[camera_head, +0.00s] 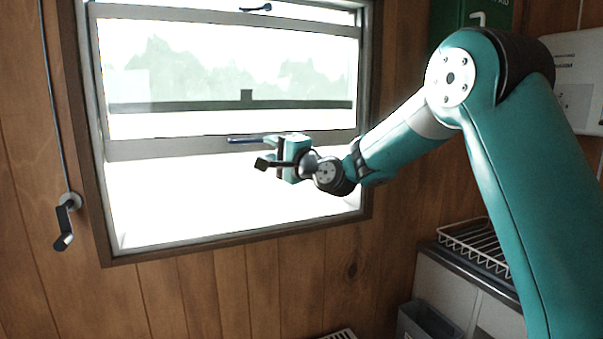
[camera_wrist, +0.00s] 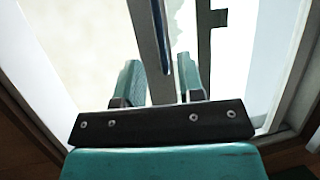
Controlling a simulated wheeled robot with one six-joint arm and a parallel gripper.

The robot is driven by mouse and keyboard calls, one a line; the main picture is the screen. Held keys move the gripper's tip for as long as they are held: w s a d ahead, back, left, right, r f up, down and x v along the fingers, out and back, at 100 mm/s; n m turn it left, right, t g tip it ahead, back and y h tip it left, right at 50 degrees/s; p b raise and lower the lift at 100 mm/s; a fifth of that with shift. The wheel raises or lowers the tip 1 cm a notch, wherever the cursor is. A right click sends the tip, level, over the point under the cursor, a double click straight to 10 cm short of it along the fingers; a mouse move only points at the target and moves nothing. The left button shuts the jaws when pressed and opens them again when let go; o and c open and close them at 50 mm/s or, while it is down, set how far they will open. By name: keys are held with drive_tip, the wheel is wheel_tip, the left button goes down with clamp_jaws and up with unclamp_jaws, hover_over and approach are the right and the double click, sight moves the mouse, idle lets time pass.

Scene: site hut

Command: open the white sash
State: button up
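The white sash (camera_head: 180,148) is the pale framed pane in the window. Its bottom rail crosses the window about halfway up, with a bright gap between it and the sill. A blue handle (camera_head: 243,140) sits on that rail. My gripper (camera_head: 274,152) is at the rail, by the handle's right end. In the wrist view, my teal fingers (camera_wrist: 158,75) stand apart, with the rail (camera_wrist: 146,45) and the blue handle strip (camera_wrist: 161,38) running between them in the picture. I cannot tell whether the fingers touch the rail.
A crank (camera_head: 66,220) on a rod hangs on the wall left of the window. A dark latch (camera_head: 256,8) is at the window's top. At right are a white wall box (camera_head: 577,75), a wire rack (camera_head: 478,243) on a counter and a grey bin (camera_head: 428,322).

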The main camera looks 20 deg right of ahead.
drive_tip(key=b+v, duration=0.3)
drive_tip(key=v, duration=0.7)
drive_tip(key=s+a+f+n+g+y, duration=0.1)
drive_tip(key=s+a+f+n+g, duration=0.45)
drive_tip(key=s+a, duration=0.2)
drive_tip(key=s+a+f+n+g, duration=0.4)
drive_tip(key=s+a+n+g, duration=0.25)
drive_tip(key=s, duration=0.25)
drive_tip(key=s+d+f+n+g+h, duration=0.1)
drive_tip(key=s+f+n+g+h, duration=0.1)
drive_tip(key=s, duration=0.6)
drive_tip(key=s+d+f+n+g+h+p, duration=0.1)
drive_tip(key=s+f+n+g, duration=0.3)
drive_tip(key=s, duration=0.5)
drive_tip(key=shift+s+d+n+h, duration=0.2)
drive_tip(key=shift+d+n+h, duration=0.3)
drive_tip(key=shift+n+h, duration=0.35)
